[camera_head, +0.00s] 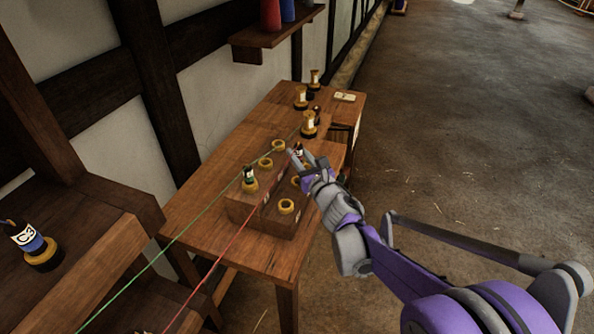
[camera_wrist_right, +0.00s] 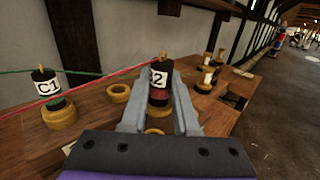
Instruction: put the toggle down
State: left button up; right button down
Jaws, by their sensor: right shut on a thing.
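My right gripper (camera_head: 301,160) is shut on a dark toggle (camera_wrist_right: 158,91) with a red band and a white label whose visible part reads 2. The toggle is upright, and a red rope runs from its top to the left. It is over the wooden block (camera_head: 246,213) with yellow rings; I cannot tell whether it touches a ring. In the wrist view the fingers (camera_wrist_right: 159,100) flank it. A green-banded toggle, C1 (camera_wrist_right: 46,88), stands in a yellow ring at the block's left; the head view also shows it (camera_head: 249,173). My left gripper is out of view.
The block stands on a wooden table (camera_head: 190,215) along the wall. Several yellow-and-white spools (camera_head: 309,124) and a small card (camera_head: 345,97) are at its far end. A blue toggle, C3 (camera_head: 28,239), stands at the left. A green rope (camera_head: 165,247) crosses the left side.

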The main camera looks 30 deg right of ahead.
jog(key=shift+w+f+b, duration=0.15)
jog(key=shift+f+b, duration=0.25)
jog(key=shift+f, duration=2.25)
jog(key=shift+f, duration=0.1)
jog(key=shift+f+b, duration=0.45)
jog(key=shift+f, duration=0.05)
jog(key=c, duration=0.7)
grip_release()
jog(key=shift+o, duration=0.2)
